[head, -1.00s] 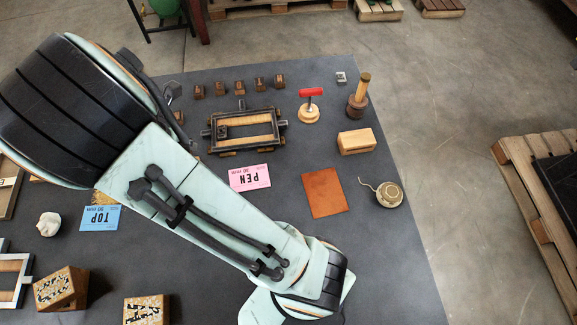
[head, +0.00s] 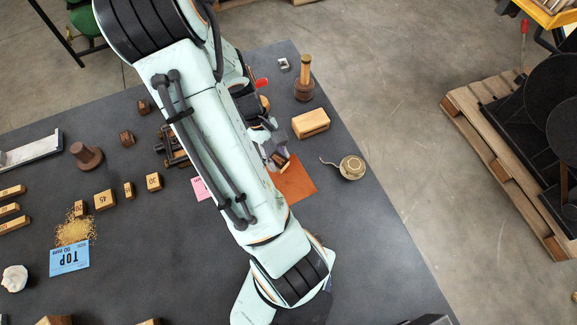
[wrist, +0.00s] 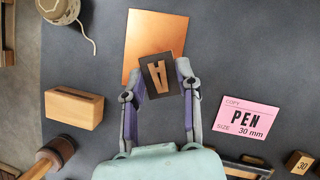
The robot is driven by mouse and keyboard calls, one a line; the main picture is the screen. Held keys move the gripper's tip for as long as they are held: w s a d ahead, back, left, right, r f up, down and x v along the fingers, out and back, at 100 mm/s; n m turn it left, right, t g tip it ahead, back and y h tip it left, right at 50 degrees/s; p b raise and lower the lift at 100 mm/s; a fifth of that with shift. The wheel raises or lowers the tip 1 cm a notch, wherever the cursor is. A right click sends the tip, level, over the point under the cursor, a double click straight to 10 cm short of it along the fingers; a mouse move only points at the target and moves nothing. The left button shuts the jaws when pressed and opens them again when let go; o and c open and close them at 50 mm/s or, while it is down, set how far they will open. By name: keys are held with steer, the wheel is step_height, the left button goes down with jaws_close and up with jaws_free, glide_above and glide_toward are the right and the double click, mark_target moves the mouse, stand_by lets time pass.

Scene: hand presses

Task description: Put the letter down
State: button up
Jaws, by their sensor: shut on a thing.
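In the head view my gripper (head: 276,152) is partly hidden by my arm, and the letter (head: 281,161) shows small beside the sheet (head: 296,182). The pink PEN card (wrist: 246,117) lies to the right in the wrist view.
A wooden block (head: 310,123), a ball of string (head: 352,167) and a wooden-handled tool (head: 304,82) stand near the sheet. The blue TOP card (head: 69,258) and several numbered blocks (head: 104,200) lie to the left.

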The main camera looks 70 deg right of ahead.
mark_target(293, 181)
steer(key=shift+m, duration=0.6)
steer(key=f, duration=0.2)
steer(key=s+f, duration=0.1)
steer(key=f, duration=0.2)
steer(key=s+d+f, duration=0.1)
steer(key=f, duration=0.2)
steer(key=shift+s, duration=0.2)
steer(key=shift+f, duration=0.1)
steer(key=o, duration=0.8)
steer(key=shift+f, duration=0.1)
steer(key=shift+o, duration=0.2)
steer(key=v, duration=1.2)
steer(key=shift+d+r, duration=0.2)
steer(key=shift+r, duration=0.05)
